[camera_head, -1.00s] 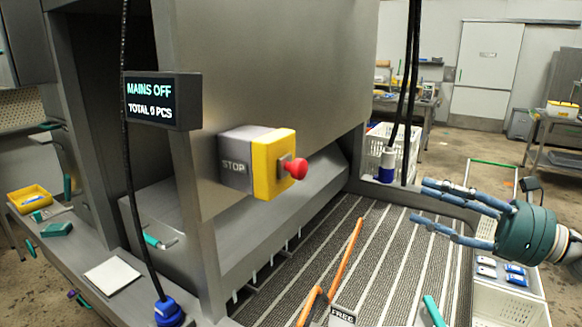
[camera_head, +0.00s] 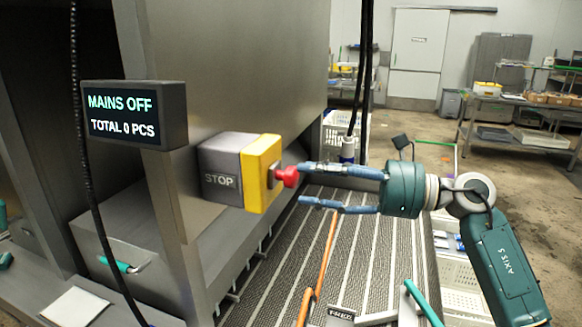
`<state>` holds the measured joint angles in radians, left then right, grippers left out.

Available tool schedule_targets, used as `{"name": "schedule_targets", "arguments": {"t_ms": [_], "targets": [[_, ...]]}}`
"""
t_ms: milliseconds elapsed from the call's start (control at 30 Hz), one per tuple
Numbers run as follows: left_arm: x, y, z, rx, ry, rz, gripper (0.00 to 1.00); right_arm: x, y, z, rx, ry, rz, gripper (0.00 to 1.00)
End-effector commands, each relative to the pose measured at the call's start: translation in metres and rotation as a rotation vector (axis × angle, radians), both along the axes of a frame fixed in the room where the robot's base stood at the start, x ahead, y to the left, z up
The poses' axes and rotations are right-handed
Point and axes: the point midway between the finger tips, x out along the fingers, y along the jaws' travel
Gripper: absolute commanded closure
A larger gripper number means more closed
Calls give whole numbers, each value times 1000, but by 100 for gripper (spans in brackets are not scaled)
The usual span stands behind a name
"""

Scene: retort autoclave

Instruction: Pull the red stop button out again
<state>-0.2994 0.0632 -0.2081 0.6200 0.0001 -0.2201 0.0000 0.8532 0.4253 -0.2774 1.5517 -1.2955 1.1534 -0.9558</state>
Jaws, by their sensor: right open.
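The red stop button (camera_head: 288,176) sticks out sideways from the yellow face (camera_head: 262,174) of a grey box marked STOP (camera_head: 221,178), fixed to the machine's metal post. My right gripper (camera_head: 302,186) comes in from the right with its blue fingers apart. The tip of its upper finger is right at the button in the picture; I cannot tell whether it touches. The lower finger is below the button, with nothing between the fingers. A display (camera_head: 134,114) above the box reads MAINS OFF, TOTAL 0 PCS. My left gripper is not in view.
A striped conveyor bed (camera_head: 285,265) lies below, with an orange bar (camera_head: 322,265) across it and a FREE sign (camera_head: 340,313). Black cables hang in front of the machine and behind the gripper. A white crate (camera_head: 336,133) stands behind. Open floor lies to the right.

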Motion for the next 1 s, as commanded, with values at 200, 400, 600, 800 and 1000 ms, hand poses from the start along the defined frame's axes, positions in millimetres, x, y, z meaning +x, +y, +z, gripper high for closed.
{"name": "schedule_targets", "arguments": {"t_ms": [200,400,600,800,1000], "targets": [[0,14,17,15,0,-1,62,8,33,2,2,2,1,48],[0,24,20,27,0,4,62,10,43,0,0,2,0,48],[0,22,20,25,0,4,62,10,43,-1,0,2,0,48],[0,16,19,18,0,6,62,10,43,-1,0,2,0,80],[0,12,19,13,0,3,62,10,42,0,2,2,-1,100]]}}
